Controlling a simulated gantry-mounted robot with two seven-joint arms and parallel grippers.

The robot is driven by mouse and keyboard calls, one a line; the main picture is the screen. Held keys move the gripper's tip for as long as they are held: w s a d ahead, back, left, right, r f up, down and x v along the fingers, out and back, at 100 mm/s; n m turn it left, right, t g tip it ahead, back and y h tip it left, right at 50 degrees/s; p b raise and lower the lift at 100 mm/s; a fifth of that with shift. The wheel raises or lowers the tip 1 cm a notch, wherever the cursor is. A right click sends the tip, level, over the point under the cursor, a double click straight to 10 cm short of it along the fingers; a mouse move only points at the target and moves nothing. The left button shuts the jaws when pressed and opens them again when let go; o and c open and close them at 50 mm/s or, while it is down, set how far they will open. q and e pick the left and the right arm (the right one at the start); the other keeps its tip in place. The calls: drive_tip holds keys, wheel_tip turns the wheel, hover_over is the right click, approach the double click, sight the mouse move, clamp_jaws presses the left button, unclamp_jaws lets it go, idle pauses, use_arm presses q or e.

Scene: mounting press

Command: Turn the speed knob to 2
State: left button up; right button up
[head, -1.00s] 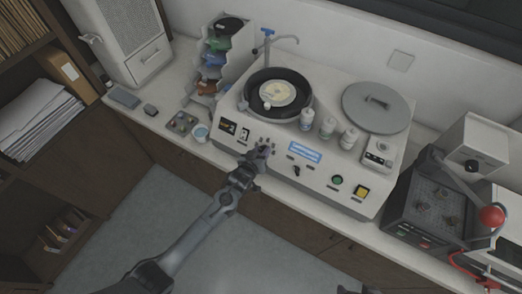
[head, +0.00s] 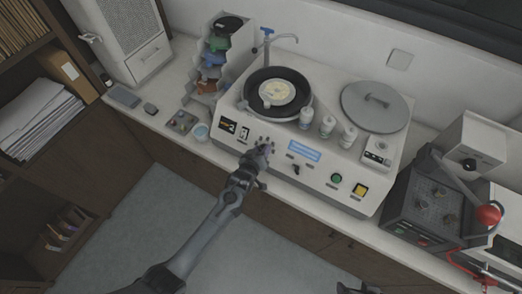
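The polishing machine (head: 232,148) stands on the counter, with a row of controls on its sloped front panel. My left gripper (head: 262,150) is at this panel, left of the blue display (head: 304,150). The gripper covers the part of the panel in front of it, and whether its fingers are open or shut on a knob cannot be made out. A small black knob (head: 296,170) shows below the display, right of the gripper. Which control is the speed knob, and its setting, are too small to read. A bit of my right arm shows at the bottom edge; its gripper is not clear.
A green button (head: 336,178) and a yellow switch (head: 360,190) are at the panel's right. Several white bottles (head: 327,126) stand on the machine beside the black turntable bowl (head: 285,112). A press with a red-balled lever (head: 488,215) stands at right. The floor in front is clear.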

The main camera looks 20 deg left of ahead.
use_arm(q)
drive_tip(key=o, duration=0.3)
drive_tip(key=shift+o, duration=0.2)
drive_tip(key=shift+s+r, duration=0.1)
drive_tip(key=v, duration=1)
drive_tip(key=shift+s, duration=0.3)
drive_tip(key=s+a+r+m+g+p, duration=0.1)
drive_tip(key=s+r+m+g+p, duration=0.3)
drive_tip(key=s+r, duration=0.3)
drive_tip(key=s+a+r+m+g+p, duration=0.2)
drive_tip(key=s+r+m+g+p, duration=0.2)
drive_tip(key=s, duration=1.4)
wheel_tip(320, 180, up, 3)
drive_tip(key=shift+s+a+r+g+p, duration=0.1)
drive_tip(key=shift+s+a+g+p, duration=0.2)
drive_tip(key=shift+g+p, duration=0.55)
